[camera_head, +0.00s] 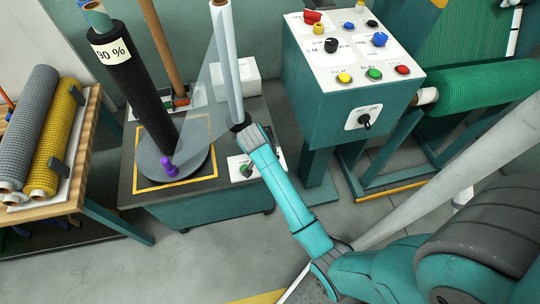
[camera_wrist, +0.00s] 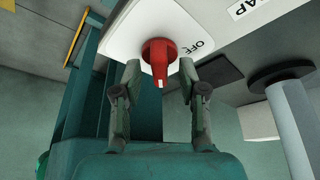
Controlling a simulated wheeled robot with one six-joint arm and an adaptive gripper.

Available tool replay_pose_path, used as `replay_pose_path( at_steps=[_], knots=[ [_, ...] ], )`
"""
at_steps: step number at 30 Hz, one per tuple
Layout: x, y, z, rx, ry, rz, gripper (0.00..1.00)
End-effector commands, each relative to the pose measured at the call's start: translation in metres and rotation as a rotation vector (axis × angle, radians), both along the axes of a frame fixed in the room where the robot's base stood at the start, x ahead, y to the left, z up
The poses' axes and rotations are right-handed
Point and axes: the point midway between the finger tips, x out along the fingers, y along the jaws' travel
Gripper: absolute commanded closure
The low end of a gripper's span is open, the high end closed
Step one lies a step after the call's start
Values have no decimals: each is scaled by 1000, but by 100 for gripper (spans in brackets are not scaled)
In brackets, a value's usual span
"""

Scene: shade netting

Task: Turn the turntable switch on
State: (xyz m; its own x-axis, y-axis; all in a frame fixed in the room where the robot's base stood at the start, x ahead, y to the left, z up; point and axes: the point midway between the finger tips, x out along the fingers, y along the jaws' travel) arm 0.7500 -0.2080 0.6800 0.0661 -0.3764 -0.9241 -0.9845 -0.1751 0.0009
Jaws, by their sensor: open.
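The turntable (camera_head: 196,165) is a grey disc on a low dark base, carrying a black roll (camera_head: 130,85) marked 90 %. In the wrist view, a red rotary knob (camera_wrist: 160,58) stands on a white plate (camera_wrist: 122,32) beside the word OFF. My gripper (camera_wrist: 160,72) is open, one finger on each side of the red knob; contact is unclear. In the head view my gripper (camera_head: 249,138) is over the panel and hides part of it. The red knob cannot be made out there.
A clear film roll (camera_head: 224,60) stands close behind my gripper. A control console (camera_head: 350,80) with several buttons and a black OFF/ON knob (camera_head: 365,120) stands to the right. A wooden table (camera_head: 75,190) with grey and yellow rolls is at left. Floor in front is clear.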

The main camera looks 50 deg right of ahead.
Motion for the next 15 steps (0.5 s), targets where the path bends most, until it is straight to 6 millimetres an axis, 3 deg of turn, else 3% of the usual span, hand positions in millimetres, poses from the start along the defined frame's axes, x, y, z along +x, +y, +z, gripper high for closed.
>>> replay_pose_path(
  at_steps=[15],
  knots=[
    [-5,35,85,-1,-3,2,58]
  ],
)
